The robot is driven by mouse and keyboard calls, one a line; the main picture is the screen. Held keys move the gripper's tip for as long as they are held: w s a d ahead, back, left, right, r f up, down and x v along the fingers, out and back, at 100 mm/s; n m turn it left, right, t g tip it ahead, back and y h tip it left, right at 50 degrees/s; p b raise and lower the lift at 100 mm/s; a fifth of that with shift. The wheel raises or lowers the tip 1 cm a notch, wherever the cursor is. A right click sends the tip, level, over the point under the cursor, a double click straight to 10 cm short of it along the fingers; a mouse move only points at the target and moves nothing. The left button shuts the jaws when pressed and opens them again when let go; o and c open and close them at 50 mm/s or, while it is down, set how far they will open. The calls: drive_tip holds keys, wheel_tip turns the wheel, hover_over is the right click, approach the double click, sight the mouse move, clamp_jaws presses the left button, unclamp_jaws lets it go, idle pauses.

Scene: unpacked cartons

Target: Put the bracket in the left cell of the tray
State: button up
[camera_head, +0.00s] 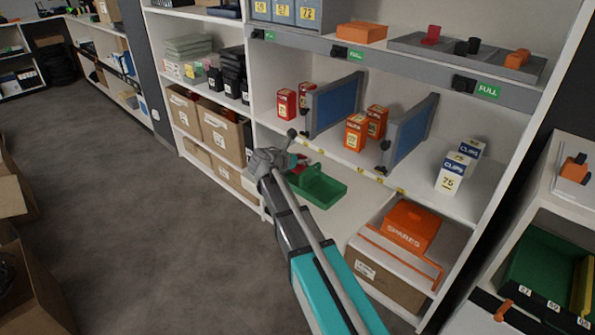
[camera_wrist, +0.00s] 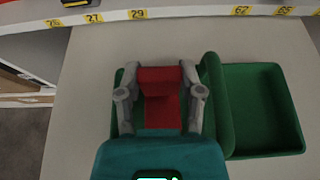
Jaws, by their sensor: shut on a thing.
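My gripper (camera_wrist: 159,92) is shut on the red bracket (camera_wrist: 160,108), with one grey finger on each side of it. In the wrist view they are over the left cell of the green tray (camera_wrist: 217,110); I cannot tell how far the bracket is above the cell floor. My gripper hides most of that cell. The right cell is empty. In the head view the tray (camera_head: 324,190) rests on a pale shelf board, and the bracket (camera_head: 301,164) shows as a small red patch beside my gripper (camera_head: 293,162), at the tray's far left end.
A shelf with red boxes (camera_head: 286,104), orange boxes (camera_head: 355,132) and blue dividers (camera_head: 334,104) stands above and behind the tray. Its labelled edge crosses the top of the wrist view. An orange SPARES box (camera_head: 408,226) is right of the tray. Bare board lies left of the tray.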

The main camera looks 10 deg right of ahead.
sight(301, 167)
idle(0.3)
drive_tip(key=shift+w+a+f+b, duration=0.15)
drive_tip(key=shift+w+f+b, duration=0.35)
drive_tip(key=shift+f+b, duration=0.2)
drive_tip(key=shift+s+f+b, duration=0.15)
drive_tip(key=shift+f+b, duration=1.15)
drive_tip(key=shift+f, duration=0.2)
drive_tip(key=o, duration=0.9)
drive_tip(key=shift+r, duration=0.15)
